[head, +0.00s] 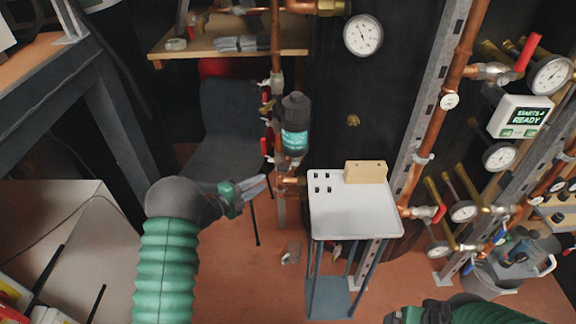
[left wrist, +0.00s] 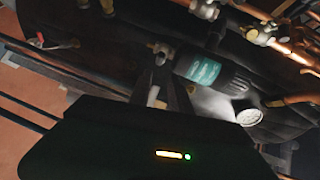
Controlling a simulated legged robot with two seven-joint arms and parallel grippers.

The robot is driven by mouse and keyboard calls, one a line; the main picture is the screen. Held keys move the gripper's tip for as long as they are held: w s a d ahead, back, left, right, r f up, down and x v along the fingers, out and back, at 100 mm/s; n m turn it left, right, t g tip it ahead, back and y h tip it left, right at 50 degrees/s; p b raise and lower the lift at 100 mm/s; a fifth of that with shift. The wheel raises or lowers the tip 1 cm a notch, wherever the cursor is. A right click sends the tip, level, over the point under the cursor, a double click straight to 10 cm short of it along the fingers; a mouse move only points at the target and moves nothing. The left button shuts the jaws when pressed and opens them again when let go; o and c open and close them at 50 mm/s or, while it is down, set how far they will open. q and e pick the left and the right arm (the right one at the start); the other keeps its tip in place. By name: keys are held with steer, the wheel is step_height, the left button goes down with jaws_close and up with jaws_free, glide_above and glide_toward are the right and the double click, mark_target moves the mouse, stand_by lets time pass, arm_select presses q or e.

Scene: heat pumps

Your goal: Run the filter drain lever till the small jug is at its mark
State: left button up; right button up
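The filter (head: 295,128) is a dark canister with a teal label on the copper pipe at the centre. It also shows in the left wrist view (left wrist: 204,72). Red handles (head: 267,146) sit along the pipe beside it; I cannot tell which is the drain lever. My left gripper (head: 266,183) is below and left of the filter, its fingers apart and pointing at a brass fitting (left wrist: 160,52). No contact is clear. A small pale object (head: 291,254) lies low near the floor; I cannot tell if it is the jug. My right gripper (head: 432,314) is partly cut off.
A white-topped stand (head: 355,215) with a wooden block (head: 366,172) is right of the filter. A dark chair (head: 230,115) is behind my left gripper. Gauges, red-handled valves and a display reading READY (head: 522,117) are at right. A shelf (head: 220,50) is above.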

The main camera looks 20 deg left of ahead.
mark_target(281, 170)
arm_select(q)
steer(key=x, duration=0.3)
steer(key=b+x, duration=0.1)
steer(key=x, duration=0.3)
steer(key=a+b+x, duration=0.1)
steer(key=x, duration=0.3)
steer(key=shift+w+d+f, duration=0.1)
steer(key=shift+w+f, duration=0.25)
steer(key=shift+w, duration=0.05)
steer(key=shift+w+d+r, duration=0.1)
steer(key=shift+w+d, duration=0.2)
steer(key=shift+d, duration=0.1)
steer(key=shift+a, duration=0.15)
steer(key=shift+c, duration=1)
jaws_close()
arm_select(e)
steer(key=shift+w+a+f, duration=0.1)
steer(key=shift+a+f, duration=0.1)
steer(key=shift+f, duration=0.4)
steer(key=shift+a+f, duration=0.2)
steer(key=shift+f, duration=0.35)
